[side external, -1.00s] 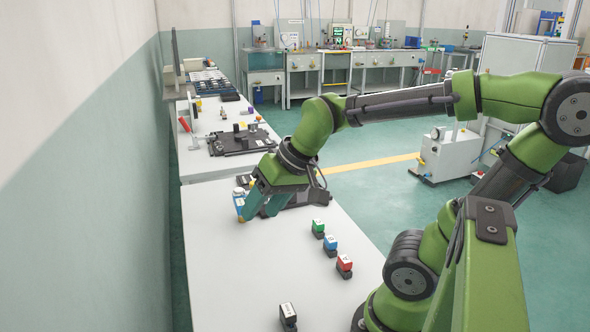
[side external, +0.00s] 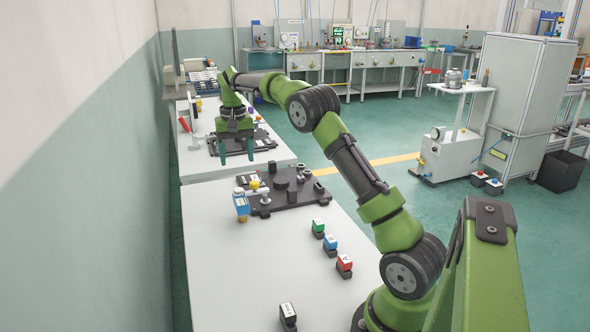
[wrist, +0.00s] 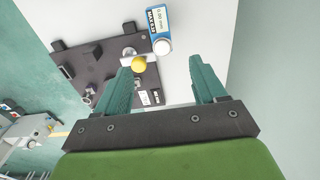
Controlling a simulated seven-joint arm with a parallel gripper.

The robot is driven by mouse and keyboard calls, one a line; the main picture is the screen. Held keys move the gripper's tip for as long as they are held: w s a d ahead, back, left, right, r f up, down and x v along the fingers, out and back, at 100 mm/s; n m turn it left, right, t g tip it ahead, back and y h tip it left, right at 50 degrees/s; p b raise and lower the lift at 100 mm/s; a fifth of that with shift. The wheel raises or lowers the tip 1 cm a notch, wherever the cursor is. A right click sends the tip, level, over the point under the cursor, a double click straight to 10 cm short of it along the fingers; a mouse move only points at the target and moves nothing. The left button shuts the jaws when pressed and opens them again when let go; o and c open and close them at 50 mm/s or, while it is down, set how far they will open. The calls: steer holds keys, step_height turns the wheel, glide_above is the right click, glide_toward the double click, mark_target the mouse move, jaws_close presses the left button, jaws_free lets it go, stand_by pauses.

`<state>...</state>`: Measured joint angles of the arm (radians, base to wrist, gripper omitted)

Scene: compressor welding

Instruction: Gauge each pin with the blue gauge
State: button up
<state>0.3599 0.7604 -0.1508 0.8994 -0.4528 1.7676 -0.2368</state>
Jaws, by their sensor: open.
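The blue gauge (side external: 241,207) stands on the near table, just left of a dark fixture plate (side external: 285,199). It also shows in the wrist view (wrist: 157,22), beyond the fingertips, with a white display reading 0.00 mm. Metal and dark pins or posts stand on the plate, including a metal one (side external: 265,197) and a dark one (side external: 281,178). A yellow knob (side external: 254,184) is near the gauge, and in the wrist view (wrist: 138,64) it lies by the left finger. My gripper (side external: 236,158) is open and empty, raised, and overlaps the far fixture in the side view.
Green (side external: 318,226), blue (side external: 330,243) and red (side external: 344,264) labelled blocks stand in a row on the near table. A black block with a white label (side external: 288,316) is at the front. The left part of the near table (side external: 225,275) is clear.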

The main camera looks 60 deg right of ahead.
mark_target(240, 198)
steer(key=f, duration=1.7)
steer(key=shift+s+a, duration=0.2)
steer(key=shift+c, duration=0.4)
steer(key=shift+r, duration=0.1)
jaws_close()
steer(key=shift+r, duration=0.4)
steer(key=shift+r, duration=2.35)
steer(key=shift+w, duration=0.1)
